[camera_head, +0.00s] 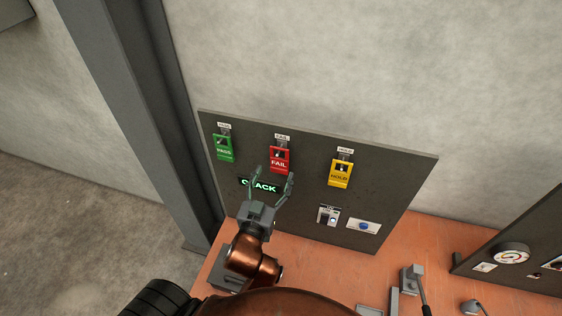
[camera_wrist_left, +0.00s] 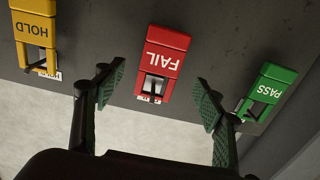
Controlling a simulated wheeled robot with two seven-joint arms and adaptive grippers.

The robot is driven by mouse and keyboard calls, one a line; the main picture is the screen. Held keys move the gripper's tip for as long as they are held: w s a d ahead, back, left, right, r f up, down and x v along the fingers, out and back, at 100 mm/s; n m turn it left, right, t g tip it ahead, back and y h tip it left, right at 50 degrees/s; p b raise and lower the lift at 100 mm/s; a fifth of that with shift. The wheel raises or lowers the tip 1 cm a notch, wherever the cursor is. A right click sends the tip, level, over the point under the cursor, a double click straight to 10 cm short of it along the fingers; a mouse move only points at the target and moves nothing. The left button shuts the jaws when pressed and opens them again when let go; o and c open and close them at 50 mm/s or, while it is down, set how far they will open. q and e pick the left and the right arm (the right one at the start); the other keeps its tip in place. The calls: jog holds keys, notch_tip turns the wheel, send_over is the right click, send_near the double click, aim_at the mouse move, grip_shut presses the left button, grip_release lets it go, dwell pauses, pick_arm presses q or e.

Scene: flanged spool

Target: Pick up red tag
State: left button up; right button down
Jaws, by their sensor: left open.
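The red tag (camera_head: 279,162), lettered FAIL, hangs on the dark upright panel (camera_head: 385,200) between a green tag and a yellow tag. In the left wrist view the red tag (camera_wrist_left: 161,62) appears upside down, ahead of and between my spread fingers. My left gripper (camera_head: 272,178) is open and empty, just below and in front of the red tag in the head view. In the left wrist view its fingers (camera_wrist_left: 160,95) stand on either side of the tag's hook end, with gaps on both sides. My right gripper is not in view.
The green PASS tag (camera_head: 223,148) hangs left and the yellow HOLD tag (camera_head: 340,174) right. A lit sign (camera_head: 259,186), partly covered by my gripper, a switch (camera_head: 328,216) and a blue button (camera_head: 363,227) are lower on the panel. An orange-brown bench (camera_head: 440,235) lies below.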

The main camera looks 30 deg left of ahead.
aim_at(279, 163)
pick_arm(q)
jog(key=shift+x, duration=0.9)
jog(key=p+x, duration=0.1)
jog(key=x, duration=0.3)
jog(key=shift+w+a+p, duration=0.1)
jog(key=shift+w+p, duration=0.05)
jog(key=shift+p, duration=0.15)
jog(key=shift+w+a+f, duration=0.1)
jog(key=shift+w+f, duration=0.05)
jog(key=shift+w, duration=0.2)
jog(key=shift+s, duration=0.1)
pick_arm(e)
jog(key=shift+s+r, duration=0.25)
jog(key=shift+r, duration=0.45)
pick_arm(q)
jog(key=c, duration=1.2)
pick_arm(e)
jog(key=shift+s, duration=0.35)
